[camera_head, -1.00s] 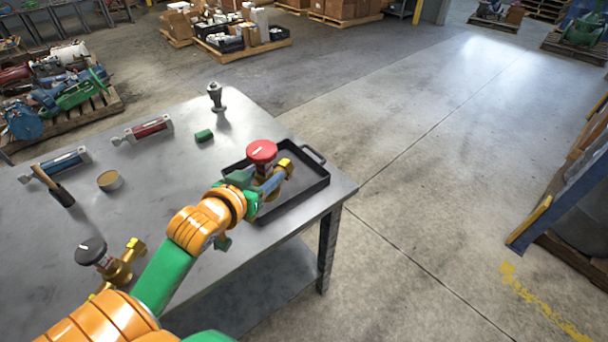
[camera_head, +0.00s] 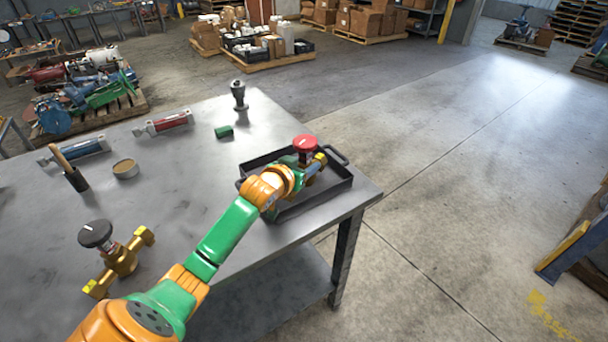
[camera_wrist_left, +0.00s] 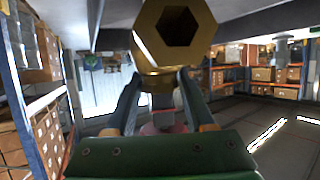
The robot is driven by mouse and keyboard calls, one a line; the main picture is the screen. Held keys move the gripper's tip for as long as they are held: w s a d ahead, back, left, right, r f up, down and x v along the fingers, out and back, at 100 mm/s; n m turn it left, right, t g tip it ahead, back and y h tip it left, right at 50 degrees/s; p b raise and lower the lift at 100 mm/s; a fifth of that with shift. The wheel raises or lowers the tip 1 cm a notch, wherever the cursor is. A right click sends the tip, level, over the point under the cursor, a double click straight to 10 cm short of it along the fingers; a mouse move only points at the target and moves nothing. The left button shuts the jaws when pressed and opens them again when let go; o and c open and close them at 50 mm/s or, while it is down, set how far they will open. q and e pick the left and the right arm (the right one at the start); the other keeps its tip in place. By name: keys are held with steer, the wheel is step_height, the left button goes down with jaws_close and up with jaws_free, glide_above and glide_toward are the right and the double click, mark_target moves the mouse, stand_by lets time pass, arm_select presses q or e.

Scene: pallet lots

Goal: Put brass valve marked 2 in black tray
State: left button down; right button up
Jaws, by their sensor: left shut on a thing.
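A brass valve with a red knob (camera_head: 305,143) is held by my left gripper (camera_head: 297,180) over the far right part of the black tray (camera_head: 318,203). The gripper hides part of the valve and tray, and I cannot tell if the valve touches the tray. A second brass valve with a black knob (camera_head: 96,234) stands on the table at the near left. No number marks are legible. My right gripper is out of view.
The table's right edge lies just past the tray.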

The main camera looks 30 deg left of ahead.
arm_select(q)
step_height(320, 180, down, 3)
steer(key=shift+s+r, duration=0.1)
steer(key=shift+c, duration=0.9)
jaws_free()
steer(key=shift+s, duration=0.1)
steer(key=shift+s, duration=0.1)
steer(key=shift+s+d+r, duration=0.15)
steer(key=shift+s, duration=0.15)
steer(key=p+v, duration=0.1)
steer(key=v, duration=1)
